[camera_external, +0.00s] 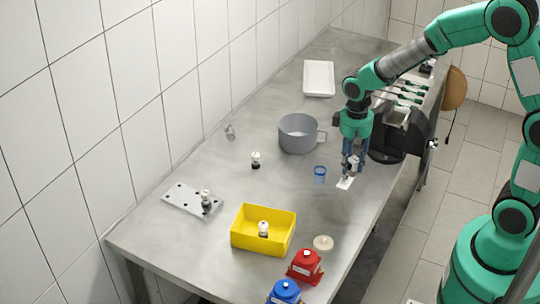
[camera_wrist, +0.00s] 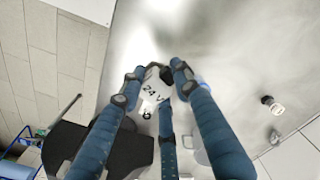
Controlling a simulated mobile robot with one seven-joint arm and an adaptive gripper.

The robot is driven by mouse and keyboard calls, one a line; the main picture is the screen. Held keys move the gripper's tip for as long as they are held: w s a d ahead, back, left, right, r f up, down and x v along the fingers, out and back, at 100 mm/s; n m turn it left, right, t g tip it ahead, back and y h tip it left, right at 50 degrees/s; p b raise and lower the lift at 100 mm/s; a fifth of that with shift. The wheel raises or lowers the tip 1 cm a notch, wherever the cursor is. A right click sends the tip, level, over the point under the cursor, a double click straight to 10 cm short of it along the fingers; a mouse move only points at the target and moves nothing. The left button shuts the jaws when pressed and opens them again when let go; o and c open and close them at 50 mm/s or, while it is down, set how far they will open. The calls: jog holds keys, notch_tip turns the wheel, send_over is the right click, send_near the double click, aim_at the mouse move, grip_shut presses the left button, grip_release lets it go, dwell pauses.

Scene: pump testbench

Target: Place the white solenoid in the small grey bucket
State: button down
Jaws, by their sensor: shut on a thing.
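My gripper (camera_external: 352,172) is shut on a small whitish part, which I take to be the white solenoid (camera_external: 353,162); the fingers hide much of it.
A yellow bin (camera_external: 263,230) holds a white-topped part. Similar parts stand on the table (camera_external: 255,160) and on a metal plate (camera_external: 190,200). Red (camera_external: 305,267) and blue (camera_external: 284,293) pieces are in front. A white tray (camera_external: 318,78) lies behind.

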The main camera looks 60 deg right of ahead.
jog(key=w+d+m, duration=0.3)
jog(key=w+d, duration=0.3)
jog(key=w, duration=0.3)
jog(key=w+d+r+m, duration=0.1)
jog(key=w+d+m, duration=0.1)
jog(key=w+d, duration=0.4)
jog(key=w+d+r+m, duration=0.1)
jog(key=w+d+m, duration=0.2)
jog(key=w, duration=1)
jog(key=d, duration=0.3)
jog(key=shift+d+m, duration=0.3)
jog(key=shift+d, duration=0.1)
jog(key=shift+w, duration=0.1)
notch_tip(320, 180, down, 7)
jog(key=shift+w+d+b, duration=0.1)
jog(key=shift+b, duration=0.35)
jog(key=shift+f+b, duration=0.35)
jog(key=shift+f, duration=1.55)
